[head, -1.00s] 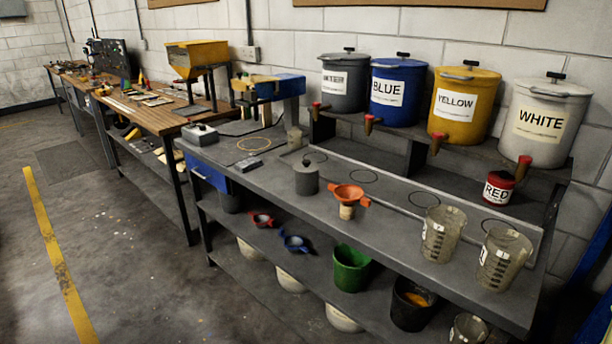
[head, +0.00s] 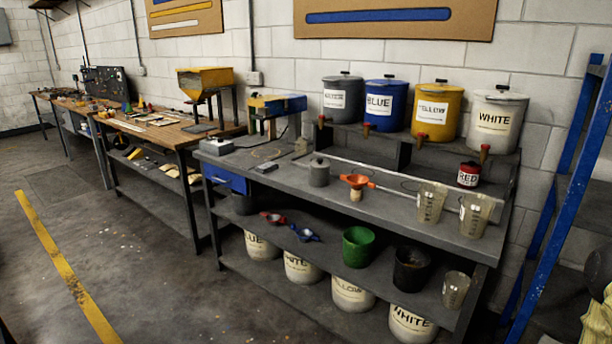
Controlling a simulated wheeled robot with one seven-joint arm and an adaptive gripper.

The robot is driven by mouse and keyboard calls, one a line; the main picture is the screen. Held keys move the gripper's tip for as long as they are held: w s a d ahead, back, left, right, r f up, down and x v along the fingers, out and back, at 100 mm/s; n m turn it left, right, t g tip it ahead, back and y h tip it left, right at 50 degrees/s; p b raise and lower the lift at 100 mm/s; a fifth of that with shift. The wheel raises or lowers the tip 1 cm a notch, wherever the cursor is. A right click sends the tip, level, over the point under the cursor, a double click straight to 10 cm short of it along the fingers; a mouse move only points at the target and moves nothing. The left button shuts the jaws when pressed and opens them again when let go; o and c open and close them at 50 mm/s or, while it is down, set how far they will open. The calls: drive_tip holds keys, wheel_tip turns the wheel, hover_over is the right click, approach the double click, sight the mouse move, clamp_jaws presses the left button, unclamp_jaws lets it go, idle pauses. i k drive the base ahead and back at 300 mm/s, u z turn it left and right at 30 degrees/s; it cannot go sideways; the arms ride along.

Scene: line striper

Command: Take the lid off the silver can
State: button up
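A small silver-grey can (head: 319,175) stands upright on the grey workbench (head: 285,205), left of an orange funnel. Its lid (head: 319,162), with a small knob on top, sits on the can. My gripper is not in view.
The orange funnel (head: 355,181) rests on a small jar to the right. Two clear measuring cups (head: 431,202) and a red tin (head: 468,175) stand further right. Large labelled paint drums (head: 495,122) stand on a raised shelf behind. A blue ladder-like frame (head: 560,190) is at the right. Floor is clear at left.

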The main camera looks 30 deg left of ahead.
sight(319, 163)
drive_tip(key=u, duration=1.6)
drive_tip(key=i, duration=1.8)
drive_tip(key=z, duration=0.35)
